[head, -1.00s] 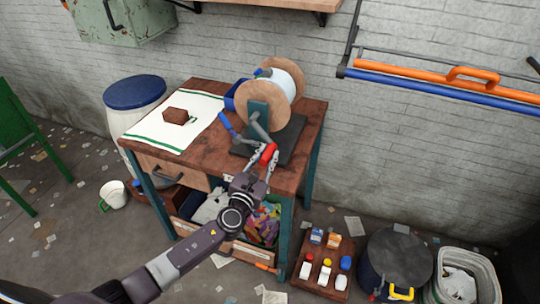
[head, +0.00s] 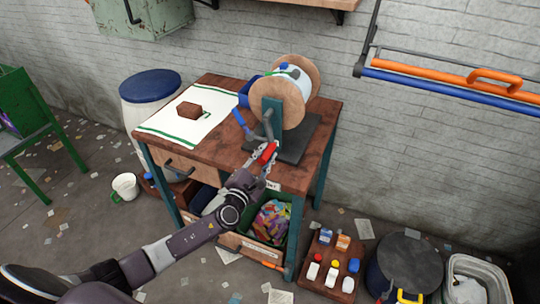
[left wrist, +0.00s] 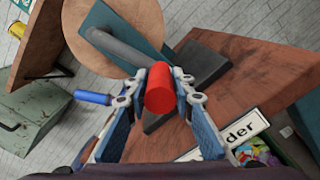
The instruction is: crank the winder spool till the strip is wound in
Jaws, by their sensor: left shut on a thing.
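The winder spool (head: 300,82) has round wooden flanges and a pale wound core, on a teal upright (head: 271,115) with a dark base plate on the workbench. A green and blue bit shows on top of the core. The grey crank arm (left wrist: 120,48) points down towards the bench front and ends in a red handle (left wrist: 159,90). My left gripper (head: 264,160) is shut on this red handle, with one finger on each side in the left wrist view (left wrist: 158,95). A free strip end is not clearly visible. My right gripper is out of view.
A blue-gripped lever (head: 240,118) sticks out left of the upright. A brown block (head: 189,110) lies on a white green-striped cloth (head: 160,127). A blue bin stands behind the spool. A tray with small bottles (head: 315,286) and a dark drum (head: 405,262) stand on the floor right.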

